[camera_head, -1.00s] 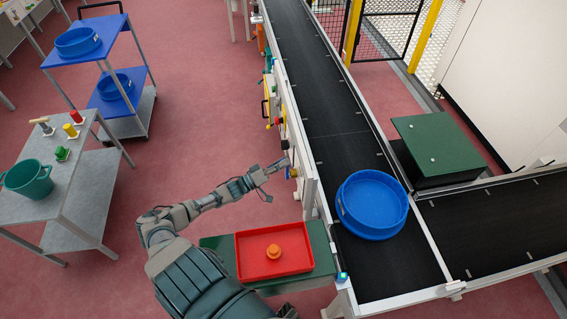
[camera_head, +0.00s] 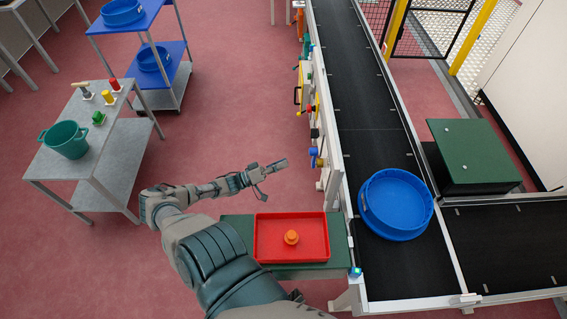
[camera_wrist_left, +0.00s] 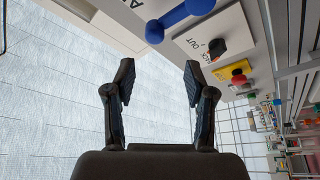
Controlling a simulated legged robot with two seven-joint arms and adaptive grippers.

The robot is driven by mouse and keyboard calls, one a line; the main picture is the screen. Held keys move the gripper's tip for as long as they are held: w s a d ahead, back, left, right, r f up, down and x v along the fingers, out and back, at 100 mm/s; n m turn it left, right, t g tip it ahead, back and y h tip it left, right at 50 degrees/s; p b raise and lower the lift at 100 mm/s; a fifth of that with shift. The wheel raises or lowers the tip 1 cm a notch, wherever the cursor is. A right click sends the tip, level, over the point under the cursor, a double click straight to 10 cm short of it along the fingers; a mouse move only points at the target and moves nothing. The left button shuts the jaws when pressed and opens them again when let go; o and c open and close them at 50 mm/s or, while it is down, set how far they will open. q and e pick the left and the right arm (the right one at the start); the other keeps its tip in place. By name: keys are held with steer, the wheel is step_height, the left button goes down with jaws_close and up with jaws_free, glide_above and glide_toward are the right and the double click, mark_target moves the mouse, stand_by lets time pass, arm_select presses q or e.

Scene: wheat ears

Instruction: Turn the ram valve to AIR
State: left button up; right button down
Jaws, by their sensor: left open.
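A blue lever with rounded ends (camera_wrist_left: 180,20), which looks like the ram valve handle, is at the top of the left wrist view. Part of a label beginning with "A" shows beside it; the full word is cut off. In the head view small blue parts (camera_head: 314,152) stick out from the conveyor's side panel. My left gripper (camera_head: 279,168) is left of them, apart from the panel. Its two fingers (camera_wrist_left: 159,78) are spread and empty in the wrist view, with the lever beyond and above them. My right gripper does not show.
Near the lever are a black-and-red knob on a white plate (camera_wrist_left: 236,25) and a red button on a yellow base (camera_wrist_left: 238,77). A red tray (camera_head: 262,250) with an orange piece lies below my left arm. A blue basin (camera_head: 396,203) sits on the conveyor (camera_head: 372,130). Floor left of the panel is clear.

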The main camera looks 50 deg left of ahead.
arm_select(q)
steer(key=shift+d, duration=0.15)
steer(key=c, duration=0.4)
steer(key=shift+s+d+r+m+p, duration=0.2)
steer(key=shift+m+p, duration=0.25)
steer(key=shift+m, duration=0.55)
steer(key=c, duration=0.4)
steer(key=d+m+p, duration=0.1)
steer(key=m, duration=0.2)
steer(key=s+d+r+m+g+p, duration=0.1)
steer(key=m, duration=0.2)
steer(key=d+r+m+p, duration=0.1)
steer(key=m, duration=0.3)
steer(key=shift+s+d+r+g, duration=0.1)
steer(key=shift+s+r+g, duration=0.15)
steer(key=shift+s+g, duration=0.15)
jaws_close()
step_height(320, 180, up, 3)
steer(key=s+d+m+g+p, duration=0.15)
steer(key=m+p, duration=0.25)
steer(key=m, duration=1)
steer(key=w+f, duration=0.1)
steer(key=w, duration=0.9)
steer(key=shift+w+d+f, duration=0.3)
steer(key=shift+d, duration=0.15)
